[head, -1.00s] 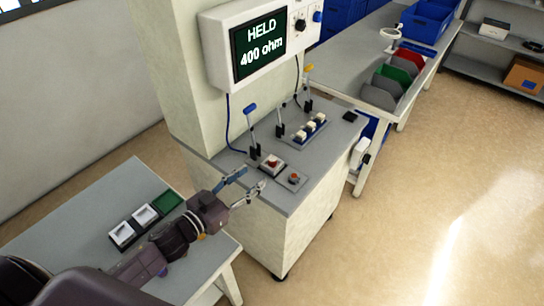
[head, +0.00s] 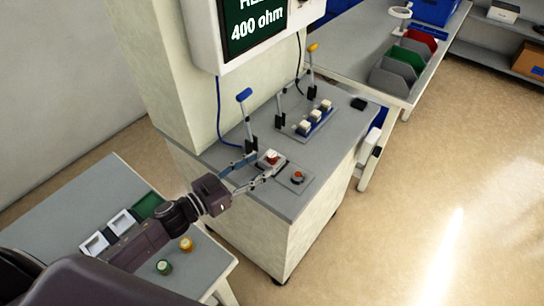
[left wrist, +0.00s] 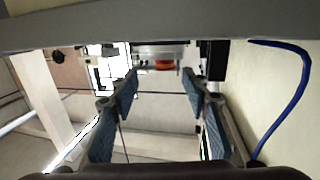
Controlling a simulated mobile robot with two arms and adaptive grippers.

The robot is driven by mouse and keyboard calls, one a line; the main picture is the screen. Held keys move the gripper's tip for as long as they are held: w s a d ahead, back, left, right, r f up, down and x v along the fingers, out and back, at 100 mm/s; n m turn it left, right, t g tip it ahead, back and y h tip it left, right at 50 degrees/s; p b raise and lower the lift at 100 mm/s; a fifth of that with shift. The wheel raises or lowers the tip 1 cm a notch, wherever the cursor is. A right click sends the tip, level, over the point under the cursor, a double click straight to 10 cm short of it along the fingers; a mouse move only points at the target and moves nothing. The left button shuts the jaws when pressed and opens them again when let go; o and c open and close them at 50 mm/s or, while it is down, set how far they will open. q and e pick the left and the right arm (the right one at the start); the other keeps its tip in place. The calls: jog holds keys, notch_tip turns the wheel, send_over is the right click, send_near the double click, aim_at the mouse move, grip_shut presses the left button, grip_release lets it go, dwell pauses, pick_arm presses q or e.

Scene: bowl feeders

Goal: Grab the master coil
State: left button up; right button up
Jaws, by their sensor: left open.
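A small white-and-red piece (head: 271,157), which looks like the master coil, sits in a grey holder on the grey top of the cabinet. My left gripper (head: 258,168) reaches over the cabinet's near edge with its two fingers spread, just short of this piece. In the left wrist view, the open fingers (left wrist: 160,76) have an orange-red thing (left wrist: 165,65) ahead between their tips; I take it for the same piece. Nothing is held. I cannot tell whether a fingertip touches the holder. My right gripper is not in view.
A round red button (head: 298,177) sits right of the holder. Levers and a blue rack (head: 316,117) of white pieces stand behind. A screen (head: 252,22) hangs above. The left table holds white trays (head: 122,222), a green coil (head: 164,267) and an orange coil (head: 186,244).

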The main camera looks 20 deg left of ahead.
aim_at(268, 157)
pick_arm(q)
jog(key=x, duration=0.4)
jog(key=shift+w+a+f+p, duration=0.1)
jog(key=shift+w+a+p, duration=0.2)
jog(key=shift+w, duration=0.2)
jog(key=shift+w+d, duration=0.2)
jog(key=shift+d, duration=0.05)
jog(key=shift+c, duration=0.2)
grip_shut()
